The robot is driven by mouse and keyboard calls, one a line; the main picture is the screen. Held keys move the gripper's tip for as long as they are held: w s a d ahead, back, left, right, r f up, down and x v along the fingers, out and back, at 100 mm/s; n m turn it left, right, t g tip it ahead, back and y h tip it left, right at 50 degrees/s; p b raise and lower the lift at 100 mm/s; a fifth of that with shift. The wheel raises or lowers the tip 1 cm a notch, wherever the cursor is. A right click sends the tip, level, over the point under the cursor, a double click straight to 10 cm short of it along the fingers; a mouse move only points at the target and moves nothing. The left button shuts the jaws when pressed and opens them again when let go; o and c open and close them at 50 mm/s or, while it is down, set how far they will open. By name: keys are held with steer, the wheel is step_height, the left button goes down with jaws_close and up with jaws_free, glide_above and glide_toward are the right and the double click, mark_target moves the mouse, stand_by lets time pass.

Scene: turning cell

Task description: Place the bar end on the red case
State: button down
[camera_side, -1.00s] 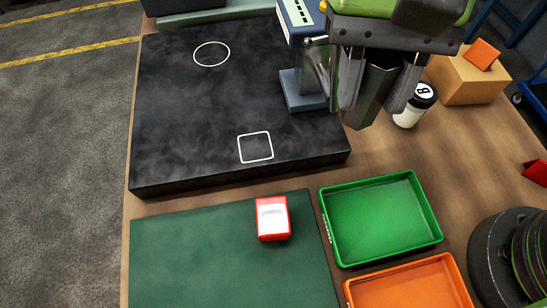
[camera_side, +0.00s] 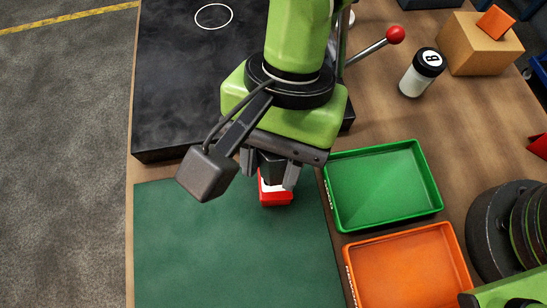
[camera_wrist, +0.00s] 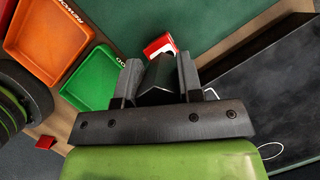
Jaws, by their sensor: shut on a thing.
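My gripper (camera_side: 268,172) is shut on the bar end, a dark grey, faceted piece. The bar end (camera_side: 270,167) is partly hidden between the fingers in the side view; its faceted face shows in the wrist view (camera_wrist: 160,76). The red case (camera_side: 276,198), with a white top, sits on the green mat near its upper right corner. The bar end is over or right at the case's far part, and I cannot tell whether they touch. In the wrist view the case (camera_wrist: 158,44) shows just beyond the bar end.
A green tray (camera_side: 436,205) and an orange tray (camera_side: 352,275) stand right of the green mat (camera_side: 200,250). The black slab (camera_side: 165,100) lies behind it. A lever with a red knob (camera_side: 396,34), a black-capped bottle (camera_side: 420,75) and a cardboard box (camera_side: 470,55) are farther back.

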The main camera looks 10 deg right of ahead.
steer(key=shift+f, duration=1.15)
steer(key=shift+f, duration=0.1)
steer(key=c, duration=0.8)
jaws_free()
steer(key=v, duration=1.2)
steer(key=shift+d, duration=0.1)
